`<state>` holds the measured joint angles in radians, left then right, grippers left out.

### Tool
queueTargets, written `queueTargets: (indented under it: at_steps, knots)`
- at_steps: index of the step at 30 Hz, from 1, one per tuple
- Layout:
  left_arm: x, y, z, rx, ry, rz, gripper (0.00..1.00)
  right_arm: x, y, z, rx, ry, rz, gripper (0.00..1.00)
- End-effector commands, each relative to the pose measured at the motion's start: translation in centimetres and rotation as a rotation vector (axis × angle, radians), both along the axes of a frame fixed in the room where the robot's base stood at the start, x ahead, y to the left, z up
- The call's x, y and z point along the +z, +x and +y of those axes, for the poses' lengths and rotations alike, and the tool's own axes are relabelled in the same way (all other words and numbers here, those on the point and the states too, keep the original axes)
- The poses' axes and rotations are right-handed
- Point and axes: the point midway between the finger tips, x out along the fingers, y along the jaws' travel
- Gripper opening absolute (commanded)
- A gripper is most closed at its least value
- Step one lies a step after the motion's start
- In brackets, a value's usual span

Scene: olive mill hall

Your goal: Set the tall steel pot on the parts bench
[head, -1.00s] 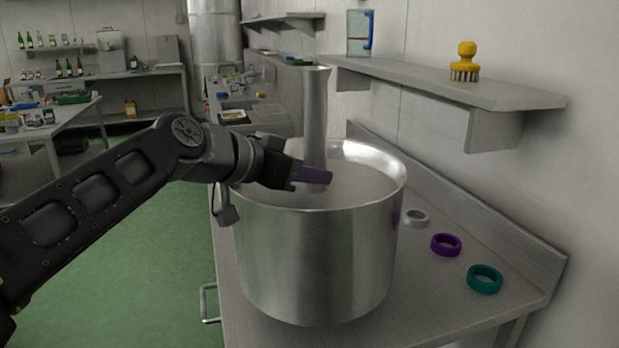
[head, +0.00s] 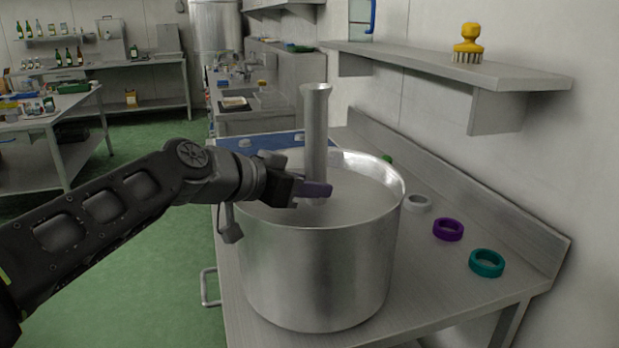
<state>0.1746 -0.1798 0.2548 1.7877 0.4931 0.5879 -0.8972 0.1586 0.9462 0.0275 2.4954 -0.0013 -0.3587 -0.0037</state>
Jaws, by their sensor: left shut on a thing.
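The tall steel pot (head: 315,270) is a wide, open-topped cylinder in the middle of the head view. A slim steel post (head: 316,120) with a flared top rises out of it. My left gripper (head: 312,190) reaches over the pot's left rim and is shut on the post, one purple-grey finger showing in front of it. The pot appears upright over the steel bench (head: 450,290); whether its base touches the top, I cannot tell. The post's foot is hidden. My right gripper is not in view.
White (head: 417,203), purple (head: 448,229) and teal rings (head: 487,263) lie right of the pot. A blue mat (head: 275,143) lies behind it. A wall shelf (head: 440,62) with a yellow brush (head: 467,43) overhangs at the right. Green floor (head: 150,270) is open at left.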

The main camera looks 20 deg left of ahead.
Motion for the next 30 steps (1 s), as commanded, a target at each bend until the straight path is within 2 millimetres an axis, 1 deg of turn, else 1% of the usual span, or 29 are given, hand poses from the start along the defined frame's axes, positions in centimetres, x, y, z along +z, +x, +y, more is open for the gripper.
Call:
queueTargets:
  at_steps: [1, 5, 6, 13, 23, 26, 30]
  knots:
    - [0.4, 0.0, 0.0, 0.001, -0.002, -0.007, 0.0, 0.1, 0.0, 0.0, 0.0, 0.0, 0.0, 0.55]
    - [0.4, 0.0, 0.0, 0.001, -0.002, -0.006, 0.0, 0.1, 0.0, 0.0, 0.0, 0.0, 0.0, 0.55]
    - [-0.1, 0.0, 0.0, -0.001, 0.0, 0.002, 0.36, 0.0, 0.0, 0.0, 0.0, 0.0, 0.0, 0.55]
    - [0.0, 0.0, 0.0, 0.0, 0.0, 0.002, 0.54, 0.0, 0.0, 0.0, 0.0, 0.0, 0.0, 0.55]
    - [0.1, -0.2, 0.2, 0.0, 0.001, 0.001, 0.54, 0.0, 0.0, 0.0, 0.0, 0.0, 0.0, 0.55]
    - [0.4, -0.8, 0.5, 0.001, 0.001, -0.001, 0.54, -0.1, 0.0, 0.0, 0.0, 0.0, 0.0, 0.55]
    - [1.3, -2.4, 1.5, 0.001, 0.0, -0.003, 0.54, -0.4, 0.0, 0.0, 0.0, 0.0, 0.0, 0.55]
